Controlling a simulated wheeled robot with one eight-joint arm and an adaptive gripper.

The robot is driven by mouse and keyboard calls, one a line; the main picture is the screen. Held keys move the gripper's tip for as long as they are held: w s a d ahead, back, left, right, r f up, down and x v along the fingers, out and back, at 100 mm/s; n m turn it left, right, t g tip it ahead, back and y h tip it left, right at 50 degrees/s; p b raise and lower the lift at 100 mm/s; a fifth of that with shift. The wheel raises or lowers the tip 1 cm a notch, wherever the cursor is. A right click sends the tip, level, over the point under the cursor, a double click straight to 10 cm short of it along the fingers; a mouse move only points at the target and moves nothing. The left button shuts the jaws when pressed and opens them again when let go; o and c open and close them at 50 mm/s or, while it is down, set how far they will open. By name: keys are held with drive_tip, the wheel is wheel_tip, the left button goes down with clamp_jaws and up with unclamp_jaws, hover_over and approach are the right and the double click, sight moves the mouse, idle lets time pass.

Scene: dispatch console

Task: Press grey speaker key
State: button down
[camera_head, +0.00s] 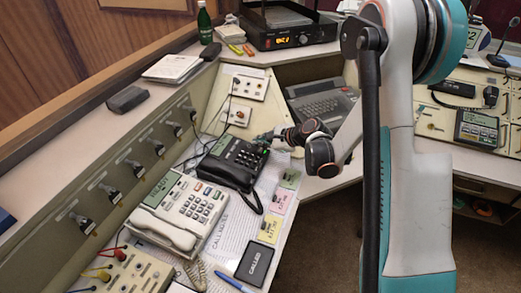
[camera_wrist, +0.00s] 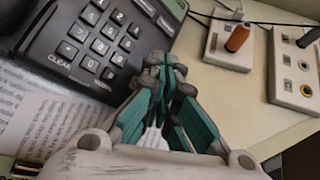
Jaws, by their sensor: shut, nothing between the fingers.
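A black desk phone (camera_head: 232,163) with a small screen and a keypad sits on the console desk. My gripper (camera_head: 264,138) is over its far right edge in the head view. In the wrist view the phone (camera_wrist: 60,35) shows grey number keys (camera_wrist: 100,38) and a key area marked CLEAR. My gripper (camera_wrist: 170,66) is shut and empty, its teal fingers together just right of the keypad. I cannot tell whether the tips touch the phone. No key is readable as the speaker key; the fingers hide part of the phone's right side.
A white phone (camera_head: 184,212) stands nearer, with a black CALLED box (camera_head: 254,263) to its right. Paper sheets and coloured notes (camera_head: 270,229) lie beside the phones. Socket boxes (camera_head: 245,85) stand behind the black phone; one box holds an orange plug (camera_wrist: 237,38). A keyboard unit (camera_head: 322,103) is farther back.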

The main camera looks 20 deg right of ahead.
drive_tip(key=shift+f, duration=0.2)
drive_tip(key=shift+f, duration=0.2)
drive_tip(key=shift+w+a+f, duration=0.1)
drive_tip(key=shift+f, duration=0.25)
idle(0.9)
drive_tip(key=shift+r, duration=0.15)
drive_tip(key=shift+r+p, duration=0.35)
drive_tip(key=shift+r, duration=0.25)
drive_tip(key=shift+r, duration=0.1)
drive_tip(key=shift+s+d+r+p, duration=0.15)
drive_tip(key=shift+r+p, duration=0.3)
drive_tip(key=shift+r, duration=0.35)
drive_tip(key=shift+s+d+r+p, duration=0.15)
drive_tip(key=shift+r+p, duration=0.35)
drive_tip(key=shift+r, duration=0.3)
drive_tip(key=shift+d+r+p, duration=0.15)
drive_tip(key=shift+r+p, duration=0.3)
drive_tip(key=shift+r, duration=0.35)
